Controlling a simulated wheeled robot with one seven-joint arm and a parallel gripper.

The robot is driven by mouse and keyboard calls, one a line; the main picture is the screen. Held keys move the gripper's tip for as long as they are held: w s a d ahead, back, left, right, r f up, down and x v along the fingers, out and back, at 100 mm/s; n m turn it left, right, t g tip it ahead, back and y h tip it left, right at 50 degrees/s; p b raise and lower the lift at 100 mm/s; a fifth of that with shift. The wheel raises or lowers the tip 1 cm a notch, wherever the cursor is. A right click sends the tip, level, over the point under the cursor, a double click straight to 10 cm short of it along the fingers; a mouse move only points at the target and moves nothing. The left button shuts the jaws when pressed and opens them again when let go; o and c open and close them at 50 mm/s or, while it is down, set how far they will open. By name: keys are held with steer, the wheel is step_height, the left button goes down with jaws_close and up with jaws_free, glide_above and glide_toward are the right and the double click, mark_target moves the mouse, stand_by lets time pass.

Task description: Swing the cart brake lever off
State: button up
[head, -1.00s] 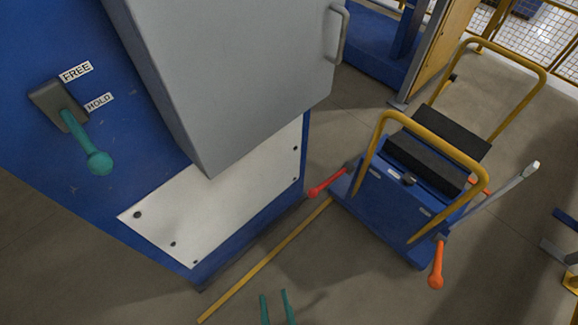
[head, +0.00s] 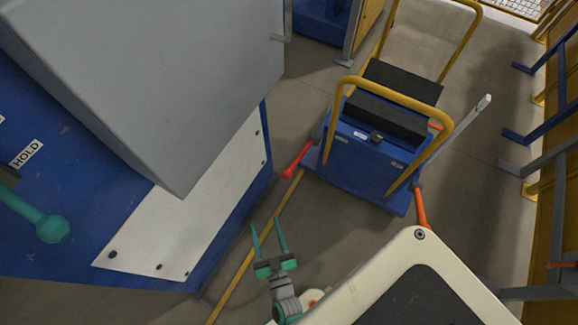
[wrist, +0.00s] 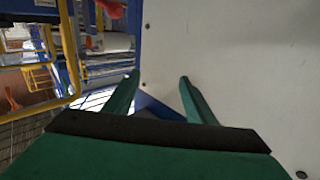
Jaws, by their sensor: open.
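The cart (head: 360,175) has a blue body, yellow rails and a black top, and stands right of centre in the head view. A red lever (head: 297,160) sticks out at its left corner, an orange lever (head: 421,208) at its right corner. A grey bar with a pale tip (head: 465,125) rises at its right side. I cannot tell which is the brake lever. My gripper (head: 266,222) is open and empty, below the red lever and apart from it. The gripper's green fingers (wrist: 159,78) also show in the wrist view, with a blurred red shape (wrist: 112,8) at the top.
A blue machine with a grey box (head: 160,80) and a white panel (head: 190,200) stands at the left, with a teal lever (head: 45,225) near a HOLD label (head: 25,153). A yellow floor line (head: 240,270) runs between machine and cart. Blue and yellow frames (head: 555,110) stand at the right.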

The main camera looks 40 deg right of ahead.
mark_target(288, 170)
steer(key=w+d+f+m+g+h, duration=0.2)
steer(key=w+d+f, duration=0.1)
steer(key=w+d, duration=0.3)
steer(key=w+d+f+m+g+h, duration=0.1)
steer(key=w+d+f+h, duration=0.2)
steer(key=d, duration=0.6)
steer(key=w+d+f+m+g+h, duration=0.2)
steer(key=w+d+f, duration=0.2)
steer(key=w+d, duration=0.4)
steer(key=shift+w+f+m+g, duration=0.2)
steer(key=shift+w+m+g, duration=0.1)
jaws_close()
steer(key=shift+r, duration=0.1)
